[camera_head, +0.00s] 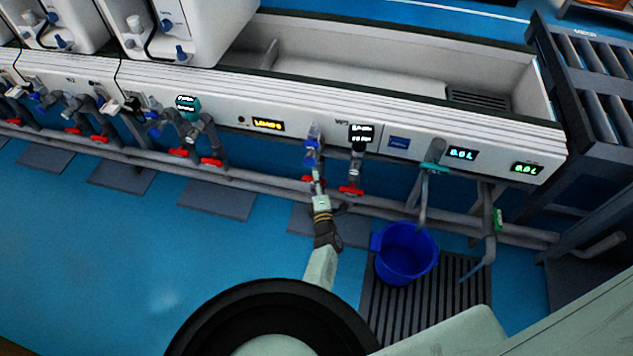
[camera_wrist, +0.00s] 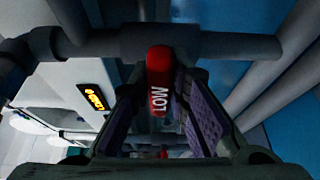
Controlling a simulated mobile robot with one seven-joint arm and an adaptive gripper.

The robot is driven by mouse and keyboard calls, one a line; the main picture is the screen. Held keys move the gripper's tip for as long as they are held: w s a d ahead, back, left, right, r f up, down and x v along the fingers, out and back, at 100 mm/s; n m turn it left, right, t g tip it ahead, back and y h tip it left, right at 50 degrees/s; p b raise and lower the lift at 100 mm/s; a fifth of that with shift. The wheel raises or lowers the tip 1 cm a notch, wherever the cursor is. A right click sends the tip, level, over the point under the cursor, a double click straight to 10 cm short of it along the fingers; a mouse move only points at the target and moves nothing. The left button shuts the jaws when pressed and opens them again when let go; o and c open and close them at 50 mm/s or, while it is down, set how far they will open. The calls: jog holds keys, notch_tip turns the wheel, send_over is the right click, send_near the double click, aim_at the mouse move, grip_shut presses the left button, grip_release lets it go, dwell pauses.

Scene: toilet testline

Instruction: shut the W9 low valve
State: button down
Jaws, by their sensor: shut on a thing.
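I cannot tell how far the valve is turned.
Another red handle (camera_head: 351,191) hangs close to the right. A blue bucket (camera_head: 406,253) stands on a floor grate (camera_head: 448,282) further right. A grey pipe (camera_head: 270,183) runs along the bench front. The blue floor (camera_head: 130,245) at left is mostly clear.

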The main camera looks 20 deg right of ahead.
dwell(0.5)
jog(key=c, duration=1.5)
grip_release()
